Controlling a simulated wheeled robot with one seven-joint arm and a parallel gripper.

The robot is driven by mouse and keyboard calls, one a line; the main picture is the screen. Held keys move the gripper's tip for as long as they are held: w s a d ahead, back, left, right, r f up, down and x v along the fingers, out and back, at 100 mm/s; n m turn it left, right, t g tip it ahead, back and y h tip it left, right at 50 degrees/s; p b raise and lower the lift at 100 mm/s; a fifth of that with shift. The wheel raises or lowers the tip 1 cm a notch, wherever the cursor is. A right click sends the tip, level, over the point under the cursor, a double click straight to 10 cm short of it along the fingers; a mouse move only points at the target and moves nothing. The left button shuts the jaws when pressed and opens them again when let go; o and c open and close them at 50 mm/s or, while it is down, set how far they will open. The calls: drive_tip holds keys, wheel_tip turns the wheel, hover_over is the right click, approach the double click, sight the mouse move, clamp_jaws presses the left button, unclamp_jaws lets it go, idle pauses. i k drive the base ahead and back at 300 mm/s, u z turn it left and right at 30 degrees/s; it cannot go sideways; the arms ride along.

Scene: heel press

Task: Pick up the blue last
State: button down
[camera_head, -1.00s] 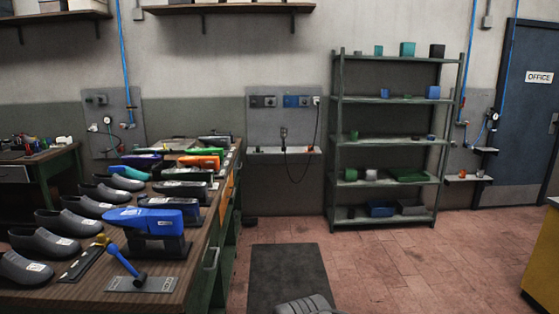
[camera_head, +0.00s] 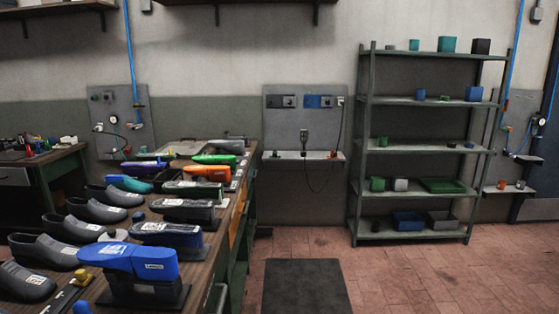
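The blue last (camera_head: 128,261) sits on a dark stand near the front right of the wooden workbench (camera_head: 222,218). It has a small white label on its side. Grey lasts on similar stands, one of them (camera_head: 168,233) just behind it, line the bench's right side. Farther back are an orange last (camera_head: 206,172) and a green last (camera_head: 213,159). My gripper is not in view.
Grey shoes (camera_head: 73,232) stand in a row along the bench's left side. A yellow-and-dark tool (camera_head: 80,277) lies left of the blue last. A metal shelf (camera_head: 425,149) stands at the back right. Tiled floor and a dark mat (camera_head: 305,287) lie right of the bench.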

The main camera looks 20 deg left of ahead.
sight(151, 263)
drive_tip(key=z, duration=0.2)
drive_tip(key=i, duration=1)
drive_tip(key=u, duration=0.65)
drive_tip(key=i, duration=0.95)
drive_tip(key=u, duration=0.85)
drive_tip(key=i, duration=1.45)
drive_tip(key=u, duration=4.85)
